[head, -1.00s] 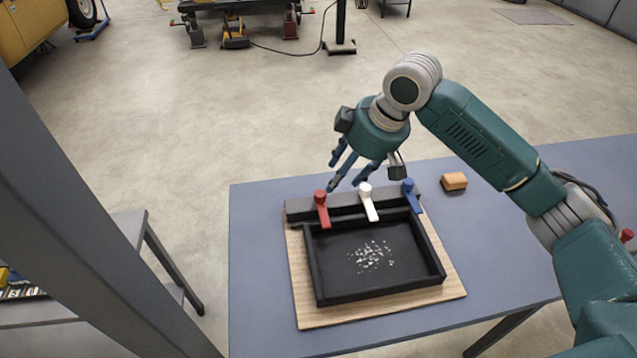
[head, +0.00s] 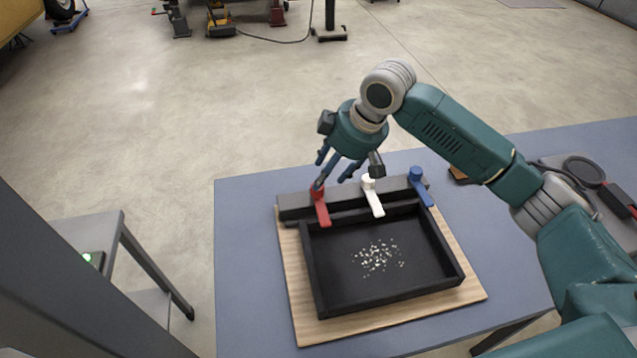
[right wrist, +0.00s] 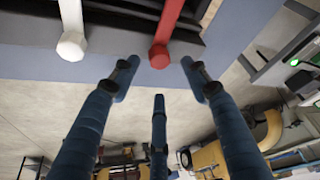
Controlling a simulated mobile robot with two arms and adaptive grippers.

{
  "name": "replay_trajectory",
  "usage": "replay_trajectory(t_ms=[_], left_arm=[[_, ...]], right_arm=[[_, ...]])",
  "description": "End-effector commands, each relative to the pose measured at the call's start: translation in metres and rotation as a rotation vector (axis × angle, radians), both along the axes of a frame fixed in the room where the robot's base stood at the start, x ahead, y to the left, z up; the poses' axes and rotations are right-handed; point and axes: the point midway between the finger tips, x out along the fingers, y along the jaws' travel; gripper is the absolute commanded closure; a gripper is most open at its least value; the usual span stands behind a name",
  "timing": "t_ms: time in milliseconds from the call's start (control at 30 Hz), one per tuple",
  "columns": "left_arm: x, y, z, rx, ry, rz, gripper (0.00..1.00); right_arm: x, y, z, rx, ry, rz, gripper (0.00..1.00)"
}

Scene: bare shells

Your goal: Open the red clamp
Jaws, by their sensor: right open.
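The red clamp (head: 321,209) is the left of three lever clamps on the black bar at the back of a black tray (head: 388,290). Its lever points toward the tray. My right gripper (head: 333,180) is open and empty, fingers pointing down at the red clamp's knob; in the head view one finger overlaps the knob. In the right wrist view the red clamp's knob (right wrist: 159,56) appears just beyond and between the spread fingertips (right wrist: 158,76). I cannot tell whether any finger touches it. My left gripper is not in view.
A white clamp (head: 373,199) and a blue clamp (head: 419,184) stand to the right on the same bar. Pale crumbs (head: 378,257) lie in the tray, which sits on a wooden board (head: 474,288). The blue table's left strip is clear.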

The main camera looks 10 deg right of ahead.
Motion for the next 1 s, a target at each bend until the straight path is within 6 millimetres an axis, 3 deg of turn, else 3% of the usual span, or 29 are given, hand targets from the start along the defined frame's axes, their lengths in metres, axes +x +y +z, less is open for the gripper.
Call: replay_trajectory(t_ms=[333, 733, 767, 1000], left_arm=[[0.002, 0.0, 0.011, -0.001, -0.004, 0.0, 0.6], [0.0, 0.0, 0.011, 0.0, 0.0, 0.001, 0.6], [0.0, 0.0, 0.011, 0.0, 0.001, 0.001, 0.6], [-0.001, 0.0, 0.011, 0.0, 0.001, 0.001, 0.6]], right_arm=[[0.015, 0.016, -0.052, 0.001, 0.002, 0.001, 0.54], [0.018, 0.018, -0.061, 0.0, -0.001, 0.002, 0.54], [0.018, 0.018, -0.061, 0.0, -0.001, 0.002, 0.56], [0.018, 0.019, -0.06, 0.002, -0.004, 0.003, 1.0]])
